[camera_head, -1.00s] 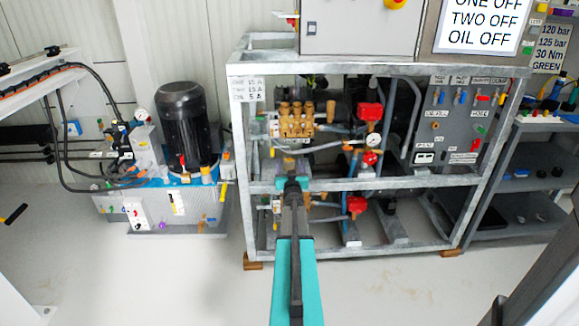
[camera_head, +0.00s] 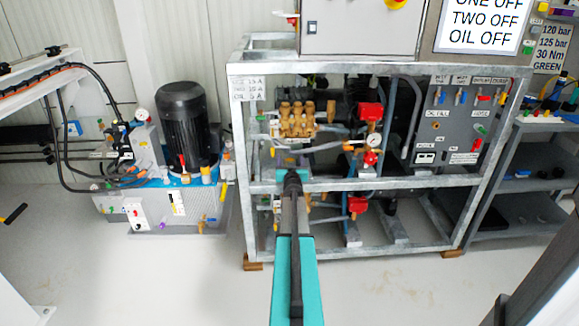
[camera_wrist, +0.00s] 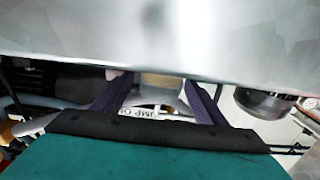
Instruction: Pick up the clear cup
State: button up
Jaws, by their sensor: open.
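My gripper (camera_head: 292,172) is at the front of the metal pump frame, level with its middle rail, below the brass pump head. In the wrist view its two dark fingers (camera_wrist: 155,90) stand apart, so it is open. Between and behind them are a tan-brown piece and a pale shape above a label with black letters. I cannot tell whether any of this is the clear cup. I cannot make out the clear cup in the head view; my arm covers part of the frame there. Nothing is seen held.
The grey pump frame (camera_head: 400,185) surrounds the pumps; a smooth grey surface (camera_wrist: 160,40) fills the top of the wrist view, very close. Red-capped valves and a gauge (camera_head: 373,139) sit right of my gripper. A motor unit (camera_head: 182,120) stands left. Floor in front is clear.

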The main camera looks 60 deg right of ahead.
jog(key=c, duration=1.2)
jog(key=shift+r, duration=0.25)
jog(key=shift+c, duration=0.2)
jog(key=shift+s+a+r+p, duration=0.1)
jog(key=shift+r+p, duration=0.4)
jog(key=shift+r, duration=1.1)
jog(key=s+r+p+v, duration=0.1)
jog(key=v, duration=1.4)
jog(key=shift+d+r+p, duration=0.2)
jog(key=shift+d+p, duration=0.05)
jog(key=shift+p, duration=0.05)
jog(key=shift+s+a, duration=0.2)
